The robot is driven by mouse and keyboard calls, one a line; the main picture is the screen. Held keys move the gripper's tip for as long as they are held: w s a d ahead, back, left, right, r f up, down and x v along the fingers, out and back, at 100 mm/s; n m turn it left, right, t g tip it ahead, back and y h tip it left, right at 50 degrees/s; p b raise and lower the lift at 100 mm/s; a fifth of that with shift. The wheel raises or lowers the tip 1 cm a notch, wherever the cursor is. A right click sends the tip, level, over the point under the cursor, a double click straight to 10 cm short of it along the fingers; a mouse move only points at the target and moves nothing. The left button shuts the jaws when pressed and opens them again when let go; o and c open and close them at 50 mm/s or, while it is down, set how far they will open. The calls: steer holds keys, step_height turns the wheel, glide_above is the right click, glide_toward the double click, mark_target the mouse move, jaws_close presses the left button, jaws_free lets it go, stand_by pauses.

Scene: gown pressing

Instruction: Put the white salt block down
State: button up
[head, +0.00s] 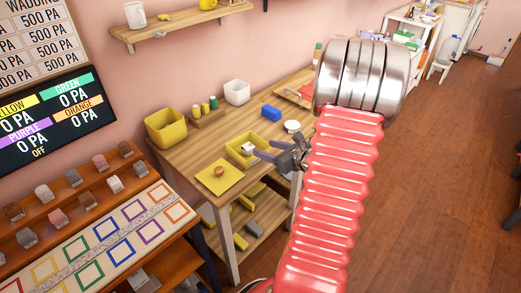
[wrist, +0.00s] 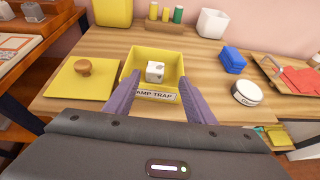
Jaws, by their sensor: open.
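The white salt block (wrist: 155,72) is a small white cube with dark spots on its face. It sits inside the open yellow box (wrist: 131,65), whose front label reads in part "AMP TRAP". In the head view the white block (head: 248,148) shows in the same yellow box (head: 233,152). My gripper (wrist: 160,100) is open, with its two purple fingers apart at the near side of the box, one on each side of the block. In the head view my gripper (head: 258,153) is at the box's right edge. I see nothing held between the fingers.
A yellow lid with a wooden knob (wrist: 82,67) lies left of the box. A blue block (wrist: 232,60) and a round white tin (wrist: 247,93) lie to the right. A yellow bin (head: 166,127), spools and a white container (head: 237,92) stand behind on the wooden table.

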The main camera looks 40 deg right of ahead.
steer(key=shift+s, duration=0.1)
stand_by(0.6)
steer(key=shift+a+r, duration=0.15)
steer(key=shift+a, duration=0.05)
steer(key=a+r+n+g+y, duration=0.4)
steer(key=a+n, duration=0.5)
steer(key=a, duration=0.6)
steer(key=a+r+n+g+y, duration=0.25)
steer(key=a+r+n, duration=0.5)
steer(key=a, duration=0.65)
steer(key=s+a+r+n+h, duration=0.2)
steer(key=s+n, duration=0.4)
steer(key=n, duration=0.4)
steer(key=s+a+r+n+g+h, duration=0.1)
steer(key=s+a+r+n+h, duration=0.2)
steer(key=s+a+n, duration=0.3)
steer(key=s+r+n, duration=0.1)
steer(key=n, duration=0.3)
steer(key=shift+s+a+h, duration=0.15)
steer(key=shift+s+h, duration=0.05)
steer(key=shift+h, duration=0.15)
